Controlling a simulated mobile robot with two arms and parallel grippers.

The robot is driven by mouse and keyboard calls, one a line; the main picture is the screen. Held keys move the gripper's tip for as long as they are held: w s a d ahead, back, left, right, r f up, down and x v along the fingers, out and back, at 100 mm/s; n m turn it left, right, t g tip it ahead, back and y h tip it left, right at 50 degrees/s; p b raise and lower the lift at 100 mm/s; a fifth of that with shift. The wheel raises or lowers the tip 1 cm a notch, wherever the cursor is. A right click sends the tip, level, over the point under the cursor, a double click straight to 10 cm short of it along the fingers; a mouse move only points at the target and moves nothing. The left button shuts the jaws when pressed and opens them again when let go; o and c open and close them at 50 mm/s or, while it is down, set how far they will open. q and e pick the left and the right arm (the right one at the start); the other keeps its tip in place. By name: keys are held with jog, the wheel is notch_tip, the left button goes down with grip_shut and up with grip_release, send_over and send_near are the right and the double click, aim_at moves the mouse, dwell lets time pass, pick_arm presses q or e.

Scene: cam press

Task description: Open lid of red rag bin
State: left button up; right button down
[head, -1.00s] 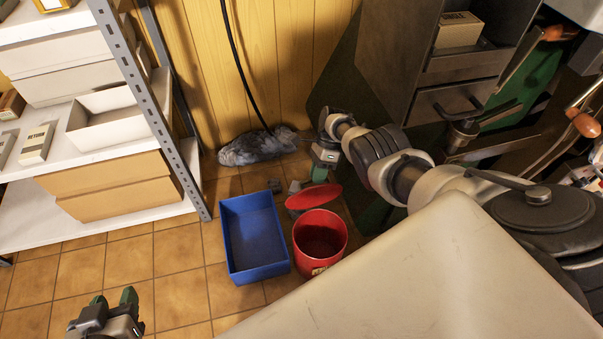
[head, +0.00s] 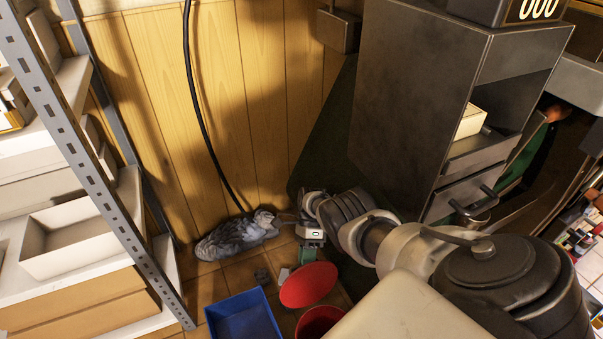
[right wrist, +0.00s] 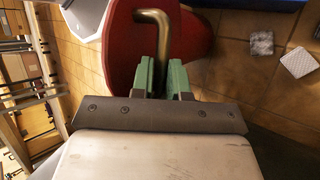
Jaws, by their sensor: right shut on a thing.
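The red rag bin (head: 320,322) stands at the bottom of the head view, cut off by the frame and partly hidden by my own body. Its round red lid (head: 308,285) is raised off the mouth and tilted up at the bin's far side. In the right wrist view the lid (right wrist: 122,50) carries a bent brass handle (right wrist: 158,38). My right gripper (right wrist: 162,80) is shut on the handle, its green fingers on either side. In the head view this gripper (head: 308,256) is just behind the lid. My left gripper is out of view.
A blue bin (head: 243,320) stands left of the red one. A grey tabby cat (head: 237,236) lies by the wooden wall. Small grey pieces (right wrist: 261,42) lie on the tiles. A metal shelf (head: 90,170) is at left and a dark cabinet (head: 430,100) at right.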

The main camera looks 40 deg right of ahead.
jog(key=shift+s+f, duration=0.15)
jog(key=shift+f, duration=0.2)
jog(key=c, duration=1.5)
grip_release()
jog(key=shift+d, duration=0.1)
jog(key=o, duration=0.3)
jog(key=shift+f, duration=0.2)
jog(key=shift+r, duration=0.15)
jog(key=shift+d, duration=0.1)
jog(key=shift+w+r, duration=0.1)
jog(key=shift+w, duration=0.2)
